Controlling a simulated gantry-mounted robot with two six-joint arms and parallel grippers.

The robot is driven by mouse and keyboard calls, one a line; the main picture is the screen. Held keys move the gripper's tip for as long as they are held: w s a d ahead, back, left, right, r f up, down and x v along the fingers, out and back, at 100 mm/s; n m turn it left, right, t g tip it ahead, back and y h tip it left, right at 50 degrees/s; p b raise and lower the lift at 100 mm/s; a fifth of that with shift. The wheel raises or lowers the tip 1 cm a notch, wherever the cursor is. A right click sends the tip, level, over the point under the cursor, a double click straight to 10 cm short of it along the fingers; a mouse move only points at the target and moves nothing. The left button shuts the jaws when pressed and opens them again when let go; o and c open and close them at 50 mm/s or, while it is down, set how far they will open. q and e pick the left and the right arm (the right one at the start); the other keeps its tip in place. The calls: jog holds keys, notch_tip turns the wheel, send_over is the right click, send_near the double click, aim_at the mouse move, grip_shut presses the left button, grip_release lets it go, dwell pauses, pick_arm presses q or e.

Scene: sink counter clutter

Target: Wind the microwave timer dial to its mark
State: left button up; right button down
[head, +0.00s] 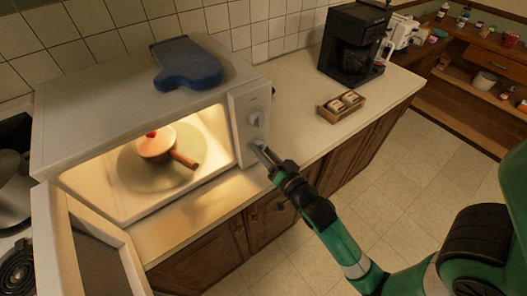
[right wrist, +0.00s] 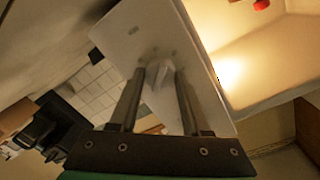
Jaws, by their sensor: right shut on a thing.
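The white microwave (head: 130,95) stands on the counter with its door (head: 95,245) swung open to the left and its inside lit. Its control panel (head: 247,125) is at the right of the front, and an upper knob (head: 256,118) shows there. My right gripper (head: 259,147) is at the lower part of the panel. In the right wrist view its two fingers (right wrist: 161,75) are shut on a pale dial (right wrist: 159,98) between them. The fingers mostly cover this dial in the head view. I cannot make out its mark. My left gripper is not in view.
A pan (head: 157,146) with a brown handle sits on the plate (head: 135,173) inside the microwave. A blue oven mitt (head: 188,65) lies on top. A small wooden tray (head: 341,107) and a black coffee maker (head: 352,45) stand right on the counter (head: 292,110).

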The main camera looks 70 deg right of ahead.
dwell(0.3)
jog(key=shift+c, duration=1.8)
grip_release()
jog(key=shift+s, duration=0.1)
jog(key=v, duration=1.1)
jog(key=shift+s, duration=0.25)
jog(key=shift+w+a, duration=0.1)
jog(key=shift+a, duration=0.1)
